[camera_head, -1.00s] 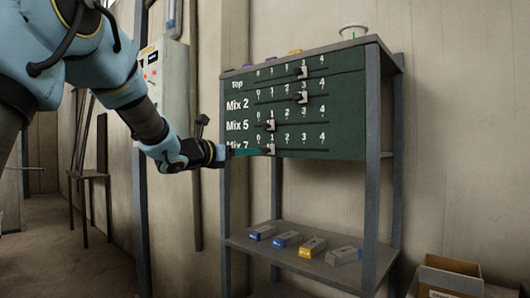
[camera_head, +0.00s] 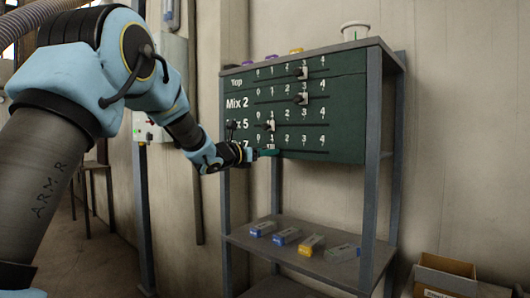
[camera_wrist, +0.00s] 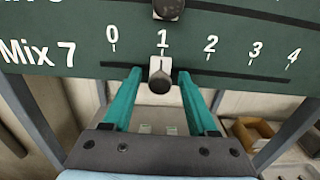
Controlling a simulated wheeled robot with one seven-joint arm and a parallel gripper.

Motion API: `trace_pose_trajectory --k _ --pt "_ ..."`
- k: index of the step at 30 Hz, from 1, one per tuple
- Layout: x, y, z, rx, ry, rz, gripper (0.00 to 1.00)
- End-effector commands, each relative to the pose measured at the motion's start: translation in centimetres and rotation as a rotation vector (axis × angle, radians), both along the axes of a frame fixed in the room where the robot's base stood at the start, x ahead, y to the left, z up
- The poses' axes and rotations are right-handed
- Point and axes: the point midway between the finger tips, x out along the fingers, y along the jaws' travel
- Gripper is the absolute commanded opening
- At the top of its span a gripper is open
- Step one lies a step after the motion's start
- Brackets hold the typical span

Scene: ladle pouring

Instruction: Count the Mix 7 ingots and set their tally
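The green tally board (camera_head: 345,115) has slider rows Top, Mix 2, Mix 5 and Mix 7. In the wrist view, the Mix 7 slider (camera_wrist: 160,82) stands under 1. My gripper (camera_wrist: 160,74) is open, with one teal finger on each side of that slider and a gap on both sides. In the head view, my gripper (camera_head: 268,152) covers part of the Mix 7 row. On the lower shelf lie two blue-marked ingots (camera_head: 263,229) (camera_head: 286,237), a yellow one (camera_head: 311,245) and a plain grey one (camera_head: 343,253). Their labels are too small to read.
The Top slider (camera_head: 303,73) and Mix 2 slider (camera_head: 301,98) stand near 3, the Mix 5 slider (camera_head: 269,126) near 1. Small purple and yellow pieces and a white cup (camera_head: 354,31) are on the top shelf. A cardboard box (camera_head: 445,276) stands lower right.

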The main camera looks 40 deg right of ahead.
Motion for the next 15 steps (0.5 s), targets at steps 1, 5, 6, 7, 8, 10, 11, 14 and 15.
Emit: trace_pose_trajectory --k 1,5,6,7,8,10,11,14,15 --pt "0.0 0.01 0.0 0.0 0.0 0.0 0.52" --pt "0.0 0.02 0.01 0.0 0.0 0.0 0.37" --pt "0.0 0.03 0.01 0.0 0.0 0.0 0.33" --pt "0.0 0.03 0.02 0.0 0.0 0.0 0.29" --pt "0.0 0.03 0.02 0.0 0.0 0.0 0.26" --pt "0.0 0.03 0.02 0.0 0.0 0.0 0.18" --pt "0.0 0.03 0.02 0.0 0.0 0.0 0.14" --pt "0.0 0.03 0.02 0.0 0.0 0.0 0.03" --pt "0.01 0.04 0.02 0.0 0.0 0.0 0.0"
